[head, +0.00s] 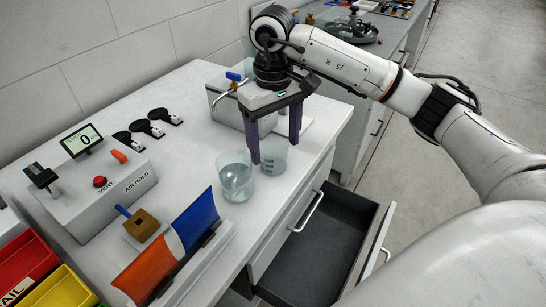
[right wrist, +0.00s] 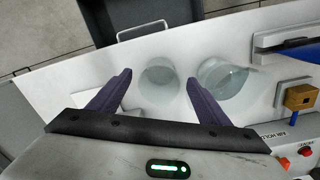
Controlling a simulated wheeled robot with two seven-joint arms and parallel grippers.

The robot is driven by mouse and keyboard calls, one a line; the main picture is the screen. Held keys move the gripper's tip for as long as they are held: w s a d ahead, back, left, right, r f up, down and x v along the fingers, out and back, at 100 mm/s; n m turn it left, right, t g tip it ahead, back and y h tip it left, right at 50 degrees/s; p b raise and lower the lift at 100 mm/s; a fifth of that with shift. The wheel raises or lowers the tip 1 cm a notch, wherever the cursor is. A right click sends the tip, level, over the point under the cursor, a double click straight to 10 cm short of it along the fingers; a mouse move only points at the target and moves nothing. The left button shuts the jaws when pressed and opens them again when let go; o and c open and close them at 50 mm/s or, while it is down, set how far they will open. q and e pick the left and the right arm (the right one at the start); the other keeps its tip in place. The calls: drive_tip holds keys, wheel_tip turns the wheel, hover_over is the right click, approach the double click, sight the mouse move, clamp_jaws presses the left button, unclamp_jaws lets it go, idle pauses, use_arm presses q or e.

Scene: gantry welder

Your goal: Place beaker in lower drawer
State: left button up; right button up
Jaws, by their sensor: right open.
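A clear beaker with printed markings (head: 272,158) stands upright on the white worktop near its front edge. My right gripper (head: 275,151) is open, pointing down, with its purple fingers above and to either side of this beaker. In the right wrist view the beaker (right wrist: 160,82) appears between the fingertips (right wrist: 159,77); I cannot tell whether they touch it. A dark grey lower drawer (head: 318,262) is pulled open below the worktop and looks empty; part of it (right wrist: 125,14) shows in the right wrist view. My left gripper is out of view.
A second glass vessel (head: 235,182) stands close left of the beaker, also in the right wrist view (right wrist: 222,82). A closed drawer with a handle (head: 308,210) is above the open one. A blue-orange piece (head: 170,250), control box (head: 98,182) and tap unit (head: 232,98) stand around.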

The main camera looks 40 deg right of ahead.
sight(275, 154)
wheel_tip(275, 154, down, 4)
drive_tip(key=shift+w+d+f, duration=0.1)
drive_tip(key=shift+w, duration=0.05)
drive_tip(key=c, duration=1.2)
